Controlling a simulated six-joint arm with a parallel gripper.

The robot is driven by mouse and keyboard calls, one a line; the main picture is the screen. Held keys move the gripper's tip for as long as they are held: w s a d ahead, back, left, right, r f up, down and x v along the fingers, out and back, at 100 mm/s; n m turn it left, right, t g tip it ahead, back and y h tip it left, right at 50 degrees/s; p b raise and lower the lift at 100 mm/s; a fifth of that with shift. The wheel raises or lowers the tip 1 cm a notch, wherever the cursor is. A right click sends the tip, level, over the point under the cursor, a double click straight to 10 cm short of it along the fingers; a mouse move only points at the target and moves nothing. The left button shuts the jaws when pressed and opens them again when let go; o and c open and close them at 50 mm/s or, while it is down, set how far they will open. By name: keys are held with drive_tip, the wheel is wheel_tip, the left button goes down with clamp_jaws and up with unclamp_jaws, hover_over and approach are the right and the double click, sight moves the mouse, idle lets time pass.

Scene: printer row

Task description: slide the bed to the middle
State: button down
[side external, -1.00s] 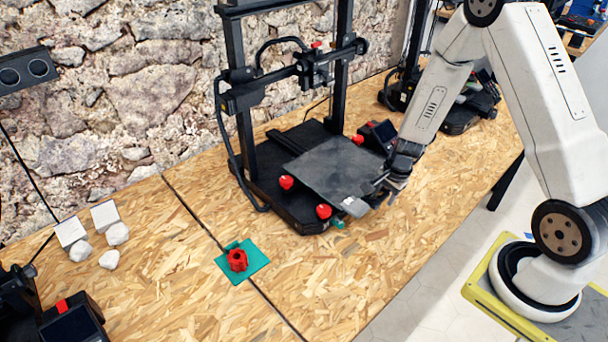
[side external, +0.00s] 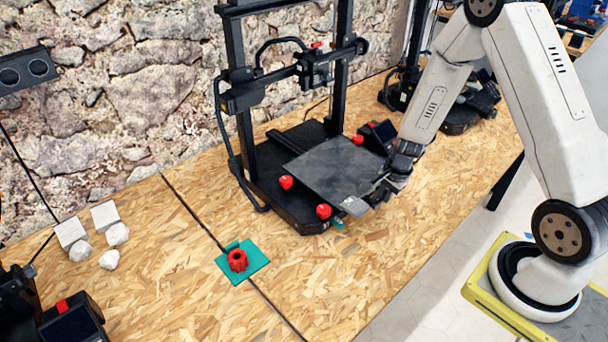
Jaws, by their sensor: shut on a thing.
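The bed (side external: 338,168) is a flat dark grey plate on the middle black printer (side external: 267,187). It sits toward the front of the printer's base, with its front edge near the base's front end. Red knobs (side external: 323,211) show at its edges. My gripper (side external: 376,193) is at the bed's front right edge, shut on that edge beside a light grey tab (side external: 355,205). The fingertips are small and partly hidden by the wrist.
A red part on a teal plate (side external: 258,258) lies left of the printer. White blocks and lumps (side external: 107,215) sit farther left. Other printers stand at the far left and back right. The printer's upright frame (side external: 240,120) rises behind the bed.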

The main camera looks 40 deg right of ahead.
sight(351, 174)
drive_tip(key=shift+w, duration=0.1)
idle(0.7)
drive_tip(key=shift+w, duration=5.7)
drive_tip(key=c, duration=0.6)
unclamp_jaws()
drive_tip(key=shift+c, duration=0.2)
drive_tip(key=shift+r, duration=0.15)
drive_tip(key=shift+s+r, duration=0.25)
drive_tip(key=shift+r, duration=0.95)
drive_tip(key=shift+s+r, duration=0.2)
drive_tip(key=shift+r, duration=1.05)
drive_tip(key=shift+s+r, duration=0.25)
drive_tip(key=shift+r, duration=0.95)
drive_tip(key=shift+r, duration=0.15)
